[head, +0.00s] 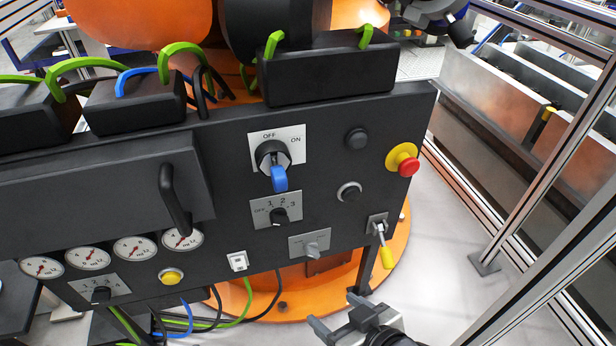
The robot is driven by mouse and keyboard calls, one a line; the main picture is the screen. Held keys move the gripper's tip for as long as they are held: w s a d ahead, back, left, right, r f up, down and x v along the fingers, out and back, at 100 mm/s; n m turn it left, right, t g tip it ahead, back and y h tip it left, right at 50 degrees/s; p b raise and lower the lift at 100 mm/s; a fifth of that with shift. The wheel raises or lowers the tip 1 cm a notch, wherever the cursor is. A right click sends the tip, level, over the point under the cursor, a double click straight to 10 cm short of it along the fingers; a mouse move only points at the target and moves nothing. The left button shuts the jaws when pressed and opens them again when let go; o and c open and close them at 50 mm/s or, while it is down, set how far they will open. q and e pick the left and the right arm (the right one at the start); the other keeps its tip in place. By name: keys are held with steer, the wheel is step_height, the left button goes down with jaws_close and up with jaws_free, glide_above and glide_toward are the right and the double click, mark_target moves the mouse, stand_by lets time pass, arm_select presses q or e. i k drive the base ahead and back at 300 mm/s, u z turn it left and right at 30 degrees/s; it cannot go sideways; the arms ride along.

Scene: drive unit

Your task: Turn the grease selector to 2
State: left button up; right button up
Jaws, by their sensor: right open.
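A dark rotary selector knob (279,215) sits on a grey plate marked OFF, 1, 2, 3, in the middle of the black control panel (225,235). Its exact pointing direction is too small to read. A second small black knob (102,294) sits on a numbered plate at the lower left; no grease label is legible on either. My right gripper (332,309) is open and empty at the bottom, below the panel and right of both knobs, touching nothing. My left gripper is not in view.
Around the middle selector are a blue-handled OFF/ON switch (279,176), a grey knob (312,247), a yellow-tipped toggle lever (386,256) and a red emergency stop (407,164). A black handle (175,200) protrudes at left. Metal fence posts (565,190) stand at right.

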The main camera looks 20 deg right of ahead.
mark_target(101, 295)
steer(key=u, duration=1.1)
